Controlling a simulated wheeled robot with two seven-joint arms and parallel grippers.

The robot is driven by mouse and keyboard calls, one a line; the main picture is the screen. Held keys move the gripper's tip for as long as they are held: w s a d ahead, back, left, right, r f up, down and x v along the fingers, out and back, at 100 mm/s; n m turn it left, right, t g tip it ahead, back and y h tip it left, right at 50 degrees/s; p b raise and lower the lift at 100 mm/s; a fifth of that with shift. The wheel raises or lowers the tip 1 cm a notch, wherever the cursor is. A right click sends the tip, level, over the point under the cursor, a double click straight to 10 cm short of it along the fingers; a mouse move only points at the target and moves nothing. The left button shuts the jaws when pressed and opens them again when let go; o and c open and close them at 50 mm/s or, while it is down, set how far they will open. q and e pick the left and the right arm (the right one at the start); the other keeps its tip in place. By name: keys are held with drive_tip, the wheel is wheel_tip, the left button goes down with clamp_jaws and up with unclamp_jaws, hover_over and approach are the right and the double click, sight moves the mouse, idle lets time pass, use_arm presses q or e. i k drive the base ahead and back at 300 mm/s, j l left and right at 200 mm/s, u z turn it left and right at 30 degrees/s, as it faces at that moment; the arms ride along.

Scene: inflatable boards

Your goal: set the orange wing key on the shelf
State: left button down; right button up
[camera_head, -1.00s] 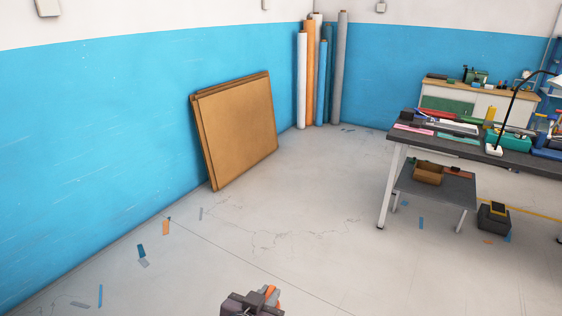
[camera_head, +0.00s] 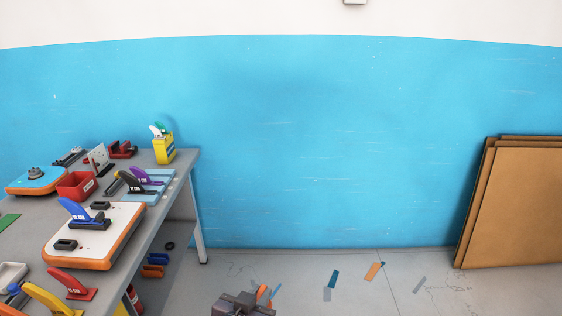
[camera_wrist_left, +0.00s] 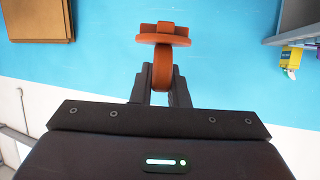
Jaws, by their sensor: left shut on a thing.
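The orange wing key (camera_wrist_left: 163,38) stands upright between the fingers of my left gripper (camera_wrist_left: 162,90) in the left wrist view. The gripper is shut on its round lower part, and the flat winged part shows clear above the fingertips. In the head view the left gripper (camera_head: 243,303) is at the bottom edge, with a bit of the orange key (camera_head: 264,295) beside it, mostly hidden. A grey lower shelf (camera_head: 183,283) shows under the workbench (camera_head: 185,157) at the left, with orange and blue pieces on it. My right gripper is not in view.
The bench top holds an orange-edged board (camera_head: 125,222) with a blue fin, a red bin (camera_head: 76,185), a yellow container (camera_head: 164,149) and several fins. Brown panels (camera_head: 515,200) lean on the blue wall at the right. The floor between is open, with scattered tape scraps.

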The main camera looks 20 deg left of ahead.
sight(177, 233)
drive_tip(key=i+u, duration=0.45)
drive_tip(key=i, duration=1.45)
